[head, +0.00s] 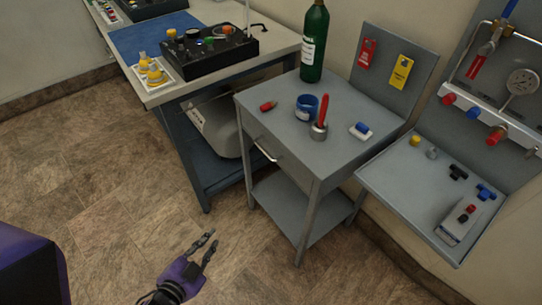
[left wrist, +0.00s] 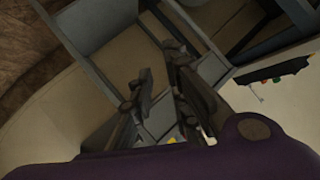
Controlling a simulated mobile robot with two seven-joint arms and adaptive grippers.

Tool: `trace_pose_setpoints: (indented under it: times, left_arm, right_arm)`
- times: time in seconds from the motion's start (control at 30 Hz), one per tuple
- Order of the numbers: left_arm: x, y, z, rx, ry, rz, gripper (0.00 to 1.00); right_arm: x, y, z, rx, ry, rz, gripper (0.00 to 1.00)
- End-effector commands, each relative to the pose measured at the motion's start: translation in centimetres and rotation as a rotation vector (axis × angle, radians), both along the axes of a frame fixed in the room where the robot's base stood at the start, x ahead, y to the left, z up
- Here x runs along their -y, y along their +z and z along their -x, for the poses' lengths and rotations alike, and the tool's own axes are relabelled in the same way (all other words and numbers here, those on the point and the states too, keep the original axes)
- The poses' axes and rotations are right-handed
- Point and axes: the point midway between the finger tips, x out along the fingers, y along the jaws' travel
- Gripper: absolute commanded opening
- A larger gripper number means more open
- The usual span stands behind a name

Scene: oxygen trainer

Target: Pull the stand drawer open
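The grey stand (head: 330,160) is right of centre in the head view. Its drawer front (head: 285,158) has a pale bar handle (head: 265,151) and looks flush with the stand. My left gripper (head: 212,239) is low over the floor, in front of and below the drawer, apart from the handle. Its two fingers are spread with nothing between them. The left wrist view shows the fingers (left wrist: 158,72) apart, with grey stand panels (left wrist: 98,22) beyond them; I cannot make out the handle there. My right gripper is in neither view.
On the stand top are a green bottle (head: 314,45), a blue tape roll (head: 307,107), a cup with a red tool (head: 319,130) and small items. A workbench (head: 270,42) stands left, a wall-side shelf (head: 400,180) right. The floor (head: 110,190) in front is clear.

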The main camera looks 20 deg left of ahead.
Motion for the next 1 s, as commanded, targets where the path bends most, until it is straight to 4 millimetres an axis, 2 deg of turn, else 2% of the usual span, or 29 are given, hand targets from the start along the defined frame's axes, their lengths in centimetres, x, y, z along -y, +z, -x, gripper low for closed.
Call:
trace_pose_setpoints:
  times: [0.03,0.1,0.2,0.3,0.4,0.5,0.6,0.77,1.0]
  left_arm:
    - [-0.4,-1.9,-3.4,0.089,-0.082,-0.083,0.16]
    - [-0.5,-1.1,-8.3,0.234,-0.19,-0.199,0.16]
    - [-0.1,0.7,-14.4,0.435,-0.333,-0.356,0.16]
    - [0.7,2.6,-19.0,0.608,-0.455,-0.499,0.16]
    - [1.5,4.2,-22.1,0.738,-0.548,-0.611,0.16]
    - [2.0,5.3,-24.0,0.822,-0.607,-0.689,0.16]
    - [2.3,6.1,-24.9,0.867,-0.641,-0.73,0.16]
    - [3.2,7.0,-26.3,0.888,-0.653,-0.747,0.16]
    - [5.6,7.7,-29.3,0.887,-0.65,-0.744,0.16]
  right_arm:
    - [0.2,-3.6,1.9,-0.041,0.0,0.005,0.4]
    - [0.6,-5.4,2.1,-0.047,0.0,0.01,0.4]
    - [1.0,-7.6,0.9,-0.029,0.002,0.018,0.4]
    - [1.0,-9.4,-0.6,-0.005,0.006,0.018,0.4]
    - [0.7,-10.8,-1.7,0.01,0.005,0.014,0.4]
    - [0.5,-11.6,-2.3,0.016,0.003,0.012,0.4]
    - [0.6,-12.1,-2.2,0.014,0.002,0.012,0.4]
    - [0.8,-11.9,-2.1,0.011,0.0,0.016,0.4]
    - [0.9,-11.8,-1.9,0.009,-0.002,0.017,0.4]
